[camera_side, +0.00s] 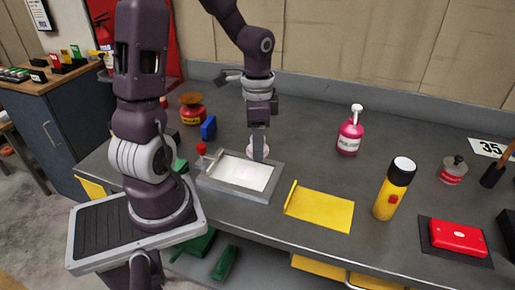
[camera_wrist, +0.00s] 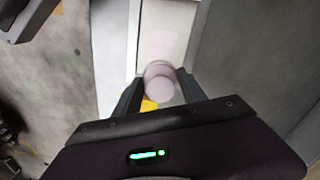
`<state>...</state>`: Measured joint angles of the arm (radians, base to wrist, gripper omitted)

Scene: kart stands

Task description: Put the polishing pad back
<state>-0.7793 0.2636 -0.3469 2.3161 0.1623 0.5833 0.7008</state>
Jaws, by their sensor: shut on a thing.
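The polishing pad looks like a small pale pink round piece (camera_side: 251,150), partly hidden by my fingers in the side view. My gripper (camera_side: 259,153) points down over the far part of a grey-framed tray (camera_side: 270,191) with a white panel (camera_side: 237,174). In the wrist view, my gripper (camera_wrist: 159,88) is shut on the pad (camera_wrist: 158,78), which sits between both fingertips. The panel (camera_wrist: 163,22) has a faint pink patch. I cannot tell whether the pad touches the panel or is just above it.
A red knob (camera_side: 201,149) stands at the tray's left. A blue block (camera_side: 209,128) and red-yellow container (camera_side: 193,110) stand behind left. The bench between bottle and yellow tray is clear.

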